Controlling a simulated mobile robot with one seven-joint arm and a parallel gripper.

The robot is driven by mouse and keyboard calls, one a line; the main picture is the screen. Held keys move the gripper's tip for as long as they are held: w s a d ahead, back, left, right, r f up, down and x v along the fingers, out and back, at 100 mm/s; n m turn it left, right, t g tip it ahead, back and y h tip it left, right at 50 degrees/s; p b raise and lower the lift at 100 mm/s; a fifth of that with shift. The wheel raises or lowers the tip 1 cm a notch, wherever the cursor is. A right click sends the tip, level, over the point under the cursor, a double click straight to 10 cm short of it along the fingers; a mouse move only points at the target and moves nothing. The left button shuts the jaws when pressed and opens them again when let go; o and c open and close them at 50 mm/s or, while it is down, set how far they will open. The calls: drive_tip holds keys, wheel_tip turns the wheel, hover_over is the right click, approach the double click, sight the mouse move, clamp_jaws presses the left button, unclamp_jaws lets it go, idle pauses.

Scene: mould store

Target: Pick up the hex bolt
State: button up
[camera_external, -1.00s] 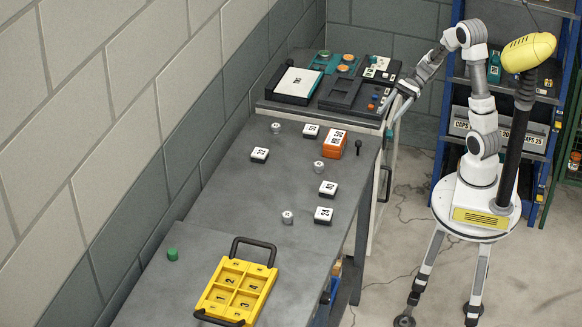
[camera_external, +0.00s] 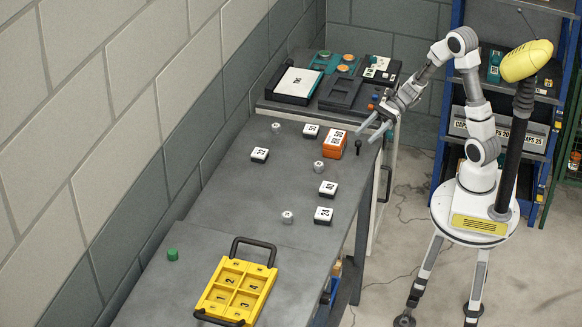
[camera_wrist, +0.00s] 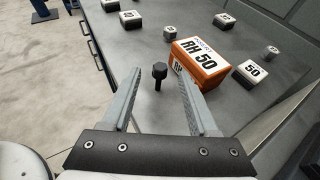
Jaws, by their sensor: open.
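The hex bolt (camera_wrist: 159,74) is black and stands upright with its head up on the grey table. In the wrist view it shows ahead of and between my fingers. In the external view the bolt (camera_external: 358,145) is a small dark shape near the table's right edge, beside the orange box. My gripper (camera_external: 368,132) is open and empty, above the table edge close to the bolt. Its two fingers also show in the wrist view (camera_wrist: 162,92), spread apart on either side of the bolt and not visibly touching it.
The orange RH 50 box (camera_wrist: 200,62) stands just right of the bolt in the wrist view, near the right finger. Several white-topped blocks (camera_external: 323,215) and grey hex pieces (camera_external: 287,217) are spread over the table. A yellow compartment tray (camera_external: 237,290) lies at the near end.

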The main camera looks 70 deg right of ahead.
sight(359, 141)
drive_tip(key=b+x, duration=0.1)
drive_tip(key=x, duration=0.3)
drive_tip(key=shift+d+f, duration=0.1)
drive_tip(key=shift+f, duration=0.1)
drive_tip(key=shift+w+a+f, duration=0.1)
drive_tip(key=shift+w+a, duration=0.1)
drive_tip(key=shift+a, duration=0.2)
clamp_jaws()
